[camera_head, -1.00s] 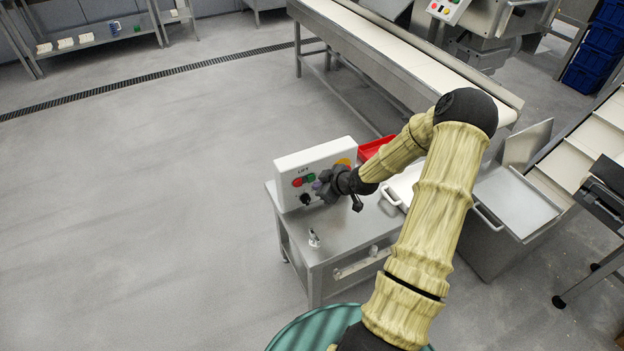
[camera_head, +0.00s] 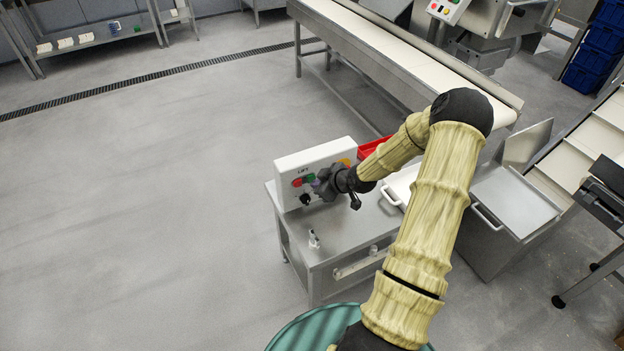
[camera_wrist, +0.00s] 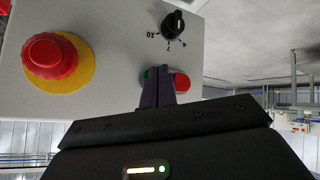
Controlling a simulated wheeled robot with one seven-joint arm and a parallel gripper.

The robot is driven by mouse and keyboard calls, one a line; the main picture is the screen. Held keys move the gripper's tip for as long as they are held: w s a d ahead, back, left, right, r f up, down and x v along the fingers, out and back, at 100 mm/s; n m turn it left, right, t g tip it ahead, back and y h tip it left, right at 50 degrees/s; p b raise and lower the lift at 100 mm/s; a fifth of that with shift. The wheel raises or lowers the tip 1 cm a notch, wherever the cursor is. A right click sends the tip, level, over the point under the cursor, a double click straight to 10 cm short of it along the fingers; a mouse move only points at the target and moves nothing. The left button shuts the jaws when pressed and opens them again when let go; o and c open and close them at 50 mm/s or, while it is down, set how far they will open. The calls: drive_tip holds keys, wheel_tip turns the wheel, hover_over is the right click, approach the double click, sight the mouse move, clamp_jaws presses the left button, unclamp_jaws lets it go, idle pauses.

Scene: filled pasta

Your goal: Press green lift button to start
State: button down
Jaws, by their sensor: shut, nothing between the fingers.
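The lift control box (camera_head: 315,160) is a white panel on a steel table, marked LIFT. Its green button (camera_head: 310,178) sits beside a red button (camera_head: 297,183). In the wrist view the green button (camera_wrist: 151,74) is mostly hidden behind the fingers, and the red button (camera_wrist: 181,82) shows just right of them. My gripper (camera_wrist: 158,80) is shut and empty, its tips pointing at the panel over the green button. Whether the tips touch the button I cannot tell. In the head view my gripper (camera_head: 318,187) is close in front of the panel.
A red emergency stop (camera_wrist: 50,56) on a yellow disc and a black rotary knob (camera_wrist: 173,24) share the panel. A red tray (camera_head: 374,147) and a white tray (camera_head: 400,185) lie right of the box. A conveyor (camera_head: 400,50) stands behind. The floor at left is clear.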

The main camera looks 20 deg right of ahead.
drive_tip(key=shift+w, duration=0.4)
idle(0.7)
drive_tip(key=shift+s, duration=0.8)
drive_tip(key=shift+s, duration=0.1)
drive_tip(key=s, duration=0.5)
drive_tip(key=shift+d, duration=0.1)
idle(0.3)
idle(0.6)
